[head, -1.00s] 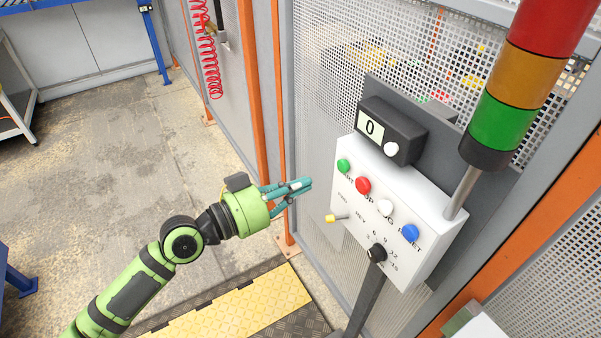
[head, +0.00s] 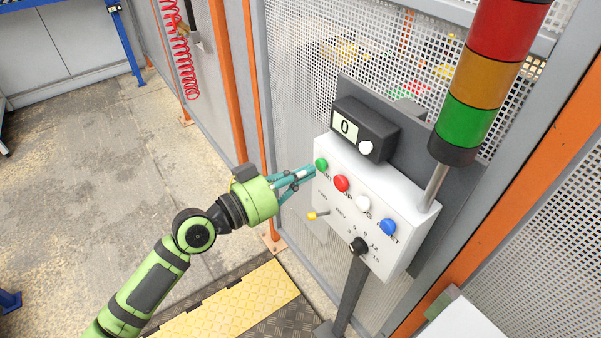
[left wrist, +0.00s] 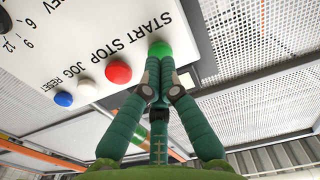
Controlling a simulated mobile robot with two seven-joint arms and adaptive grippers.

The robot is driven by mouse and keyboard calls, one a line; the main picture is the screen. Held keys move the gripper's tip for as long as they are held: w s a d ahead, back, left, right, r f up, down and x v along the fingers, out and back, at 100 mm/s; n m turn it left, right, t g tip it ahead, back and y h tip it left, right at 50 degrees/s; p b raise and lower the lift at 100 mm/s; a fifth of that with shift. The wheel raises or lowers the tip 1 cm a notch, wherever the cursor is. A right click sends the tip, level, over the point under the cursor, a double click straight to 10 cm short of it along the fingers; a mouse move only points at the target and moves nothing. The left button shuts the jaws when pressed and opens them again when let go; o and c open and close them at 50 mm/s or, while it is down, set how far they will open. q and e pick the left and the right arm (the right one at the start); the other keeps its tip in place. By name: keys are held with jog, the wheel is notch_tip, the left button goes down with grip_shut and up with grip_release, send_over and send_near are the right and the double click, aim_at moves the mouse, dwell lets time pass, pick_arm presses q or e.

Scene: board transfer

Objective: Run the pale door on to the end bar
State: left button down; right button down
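A white control box (head: 330,220) carries a green START button (head: 321,165), a red STOP button (head: 341,183), a white JOG button (head: 363,203) and a blue RESET button (head: 388,227). A yellow-tipped selector (head: 315,215) sticks out to the left, and a black numbered knob (head: 358,245) sits lower. The display (head: 347,128) reads 0. My left gripper (head: 312,171) is shut and empty, its fingertips at the green button. The left wrist view shows the fingers together (left wrist: 158,70) in front of the green button (left wrist: 159,49); contact cannot be told. No pale door is recognisable. My right gripper is out of view.
A red, amber and green stack light (head: 482,90) rises at the box's right. Mesh fencing with an orange post (head: 226,80) stands behind. A yellow step plate (head: 225,310) lies on the floor. Open floor (head: 80,190) extends left.

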pick_arm(q)
jog(key=shift+w+d, duration=0.2)
